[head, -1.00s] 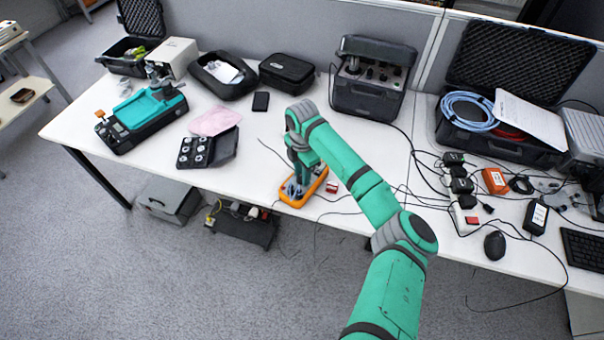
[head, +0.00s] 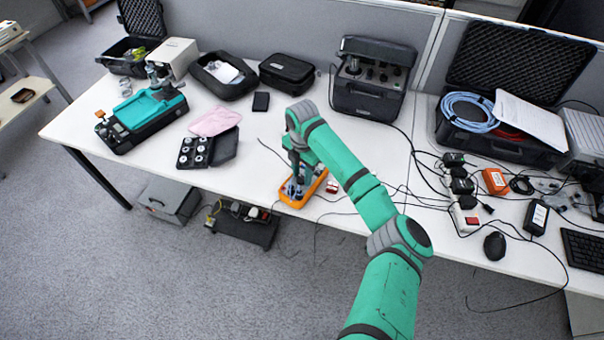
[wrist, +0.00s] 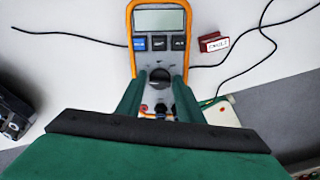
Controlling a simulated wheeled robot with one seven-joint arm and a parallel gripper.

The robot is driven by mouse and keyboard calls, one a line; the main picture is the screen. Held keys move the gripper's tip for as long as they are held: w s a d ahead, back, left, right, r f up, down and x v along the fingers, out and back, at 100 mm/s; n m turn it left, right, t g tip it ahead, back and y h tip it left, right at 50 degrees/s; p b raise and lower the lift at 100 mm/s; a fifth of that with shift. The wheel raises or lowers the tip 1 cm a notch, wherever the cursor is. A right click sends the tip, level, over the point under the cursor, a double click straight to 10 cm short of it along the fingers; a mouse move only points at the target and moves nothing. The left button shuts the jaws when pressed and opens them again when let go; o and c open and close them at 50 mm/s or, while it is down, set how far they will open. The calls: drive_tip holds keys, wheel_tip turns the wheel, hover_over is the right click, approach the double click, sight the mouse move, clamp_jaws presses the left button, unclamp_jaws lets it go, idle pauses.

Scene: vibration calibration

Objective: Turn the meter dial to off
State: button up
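The meter (head: 291,204) is a handheld multimeter with an orange rim, lying on the table near its front edge under my gripper. In the wrist view the meter (wrist: 187,15) shows its grey display and a row of buttons. Its round black dial (wrist: 160,77) lies between my gripper's two green fingers (wrist: 160,88). The fingers are apart, one on each side of the dial; I cannot tell whether they touch it. In the head view my gripper (head: 298,186) points down over the meter and hides the dial. The dial's setting is too small to read.
A small red and white block (head: 332,186) lies right of the meter, with thin black cables around it. A black case with round parts (head: 196,150) lies to the left. The table's front edge is close to the meter. Chargers and a mouse (head: 495,245) are at right.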

sight(302, 176)
drive_tip(key=shift+o, duration=0.8)
wheel_tip(302, 176, up, 11)
drive_tip(key=shift+w+f, duration=0.1)
